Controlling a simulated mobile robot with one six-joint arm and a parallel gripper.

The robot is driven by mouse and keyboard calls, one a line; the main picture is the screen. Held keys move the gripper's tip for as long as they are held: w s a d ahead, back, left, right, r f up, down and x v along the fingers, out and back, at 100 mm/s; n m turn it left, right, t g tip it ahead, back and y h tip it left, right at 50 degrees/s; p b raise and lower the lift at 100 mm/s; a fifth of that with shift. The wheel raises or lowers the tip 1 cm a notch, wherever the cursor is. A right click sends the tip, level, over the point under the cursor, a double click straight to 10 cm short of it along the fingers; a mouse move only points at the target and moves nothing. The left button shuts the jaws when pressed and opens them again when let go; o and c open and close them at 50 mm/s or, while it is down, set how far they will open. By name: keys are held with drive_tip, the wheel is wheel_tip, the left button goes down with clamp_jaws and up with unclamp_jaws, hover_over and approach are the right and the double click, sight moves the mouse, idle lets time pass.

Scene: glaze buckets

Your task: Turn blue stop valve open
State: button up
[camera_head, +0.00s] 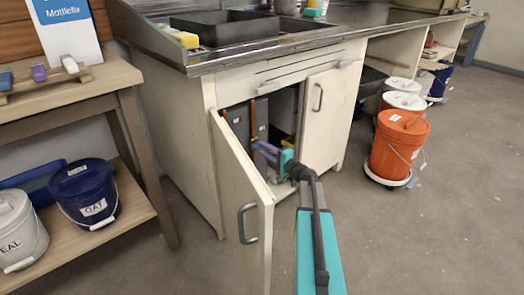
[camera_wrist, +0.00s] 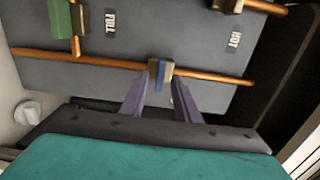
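The blue stop valve (camera_wrist: 160,76) shows in the wrist view as a short blue lever on a brass body, set on a copper pipe (camera_wrist: 215,75). The lever lies crosswise to that pipe. My gripper (camera_wrist: 161,84) has its two purple fingers apart, one on each side of the lever, with gaps showing. Whether a fingertip touches the brass body I cannot tell. In the head view my gripper (camera_head: 266,151) reaches into the open cabinet under the sink, and the blue valve cannot be made out there.
A green-handled valve (camera_wrist: 62,18) sits on another pipe, with a brass fitting (camera_wrist: 228,5) near the HOT label. The left cabinet door (camera_head: 240,205) stands open beside my arm; the right door (camera_head: 322,120) looks shut. An orange bucket (camera_head: 398,150) stands on the floor to the right.

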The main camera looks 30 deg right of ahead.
sight(258, 145)
drive_tip(key=shift+w+a, duration=0.15)
drive_tip(key=shift+w, duration=0.95)
clamp_jaws()
drive_tip(key=shift+m, duration=0.3)
drive_tip(key=shift+m+p, duration=7.45)
drive_tip(key=shift+m, duration=1.25)
